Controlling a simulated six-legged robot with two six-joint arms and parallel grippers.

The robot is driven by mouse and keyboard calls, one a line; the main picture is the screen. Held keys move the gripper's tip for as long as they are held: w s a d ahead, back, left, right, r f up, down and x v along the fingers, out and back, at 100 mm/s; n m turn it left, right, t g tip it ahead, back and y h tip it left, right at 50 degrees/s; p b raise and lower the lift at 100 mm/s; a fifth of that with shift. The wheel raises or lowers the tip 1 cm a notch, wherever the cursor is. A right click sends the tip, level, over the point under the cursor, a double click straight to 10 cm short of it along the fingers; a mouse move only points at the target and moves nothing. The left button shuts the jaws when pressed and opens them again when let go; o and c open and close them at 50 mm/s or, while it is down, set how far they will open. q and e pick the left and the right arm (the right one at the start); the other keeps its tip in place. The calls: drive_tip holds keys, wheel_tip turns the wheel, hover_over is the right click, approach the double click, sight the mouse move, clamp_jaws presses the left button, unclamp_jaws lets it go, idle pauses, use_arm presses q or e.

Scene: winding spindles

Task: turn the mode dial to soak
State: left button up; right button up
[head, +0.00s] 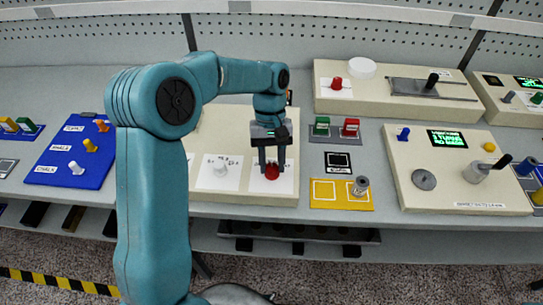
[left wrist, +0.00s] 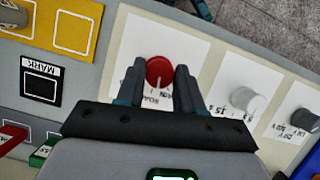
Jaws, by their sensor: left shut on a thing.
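The red dial (head: 272,172) sits on a white card on the cream panel (head: 235,199), below my left gripper (head: 272,164). The left wrist view shows the round red dial (left wrist: 159,70) between the two dark fingers of my left gripper (left wrist: 159,78). The fingers are shut on its sides. A pale mark on the dial points toward the bottom of the wrist picture. Small print on the card beside the dial is partly covered by the fingers, and I cannot read it surely. My right gripper is not in view.
A white knob (head: 220,168) is beside the red dial on the same panel. Green (head: 321,126) and red (head: 351,127) blocks stand behind to the right. A yellow tray (head: 330,192) holds a metal cylinder (head: 360,186). A blue board (head: 62,157) lies at left.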

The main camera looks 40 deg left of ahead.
use_arm(q)
drive_tip(key=shift+m+y, duration=0.3)
drive_tip(key=shift+m, duration=0.3)
drive_tip(key=shift+m+p, duration=0.3)
drive_tip(key=o, duration=1)
drive_tip(key=shift+r, duration=0.1)
drive_tip(key=p+v, duration=0.2)
drive_tip(key=v, duration=1.4)
drive_tip(key=shift+w, duration=0.25)
drive_tip(key=shift+s, duration=0.15)
